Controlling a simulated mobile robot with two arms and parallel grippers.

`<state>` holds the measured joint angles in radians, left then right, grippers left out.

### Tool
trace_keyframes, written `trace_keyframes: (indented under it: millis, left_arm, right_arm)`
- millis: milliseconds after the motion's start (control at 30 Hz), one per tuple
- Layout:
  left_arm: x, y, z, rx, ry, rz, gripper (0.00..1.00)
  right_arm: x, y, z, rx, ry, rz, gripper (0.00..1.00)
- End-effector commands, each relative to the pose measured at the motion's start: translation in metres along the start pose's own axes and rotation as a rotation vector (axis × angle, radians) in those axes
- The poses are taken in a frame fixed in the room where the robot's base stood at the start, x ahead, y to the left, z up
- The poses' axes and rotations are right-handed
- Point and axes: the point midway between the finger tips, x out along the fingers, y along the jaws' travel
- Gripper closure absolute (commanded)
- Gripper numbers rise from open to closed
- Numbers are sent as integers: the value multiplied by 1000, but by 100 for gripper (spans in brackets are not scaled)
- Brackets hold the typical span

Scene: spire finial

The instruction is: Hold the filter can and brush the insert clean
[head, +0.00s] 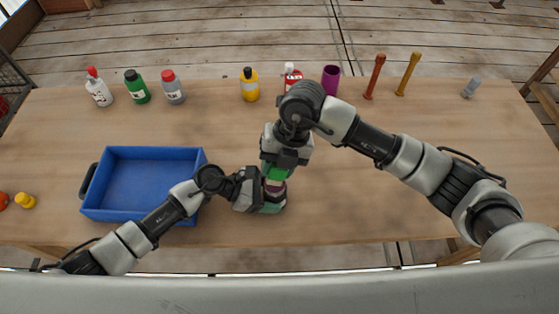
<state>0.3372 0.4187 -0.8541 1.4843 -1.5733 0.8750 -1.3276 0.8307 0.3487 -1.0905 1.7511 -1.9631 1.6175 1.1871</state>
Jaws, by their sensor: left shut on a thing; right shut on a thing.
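My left gripper (266,199) is low, right of the blue tray, shut on what looks like the filter can. The can (274,187) shows only as a small dark reddish part and is mostly hidden by the fingers. My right gripper (284,160) is directly above, pointing down, shut on a green piece that looks like the brush (276,172). The lower end of the brush meets or overlaps the can in the picture; I cannot tell whether they touch. The insert cannot be made out.
The blue tray (150,151) stands empty at left on the wooden table (380,205). Several bottles, including a green one (136,88) and a yellow one (250,85), a purple cup (330,79) and upright handles (375,77) line the far edge. The front right is clear.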

Motion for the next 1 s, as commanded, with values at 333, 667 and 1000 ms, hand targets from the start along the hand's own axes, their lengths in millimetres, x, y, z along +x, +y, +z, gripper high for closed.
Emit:
trace_keyframes:
  millis: [333, 667, 1000]
  left_arm:
    - [0, 1, 2, 0, -3, 1, 52]
    - [0, 1, 2, 2, -4, 2, 52]
    - [0, 0, 1, 1, -2, 1, 52]
  right_arm:
    - [5, 4, -6, -1, 5, 0, 81]
    - [-2, -7, 7, 2, 3, -1, 81]
    - [-1, -2, 3, -1, 1, 1, 81]
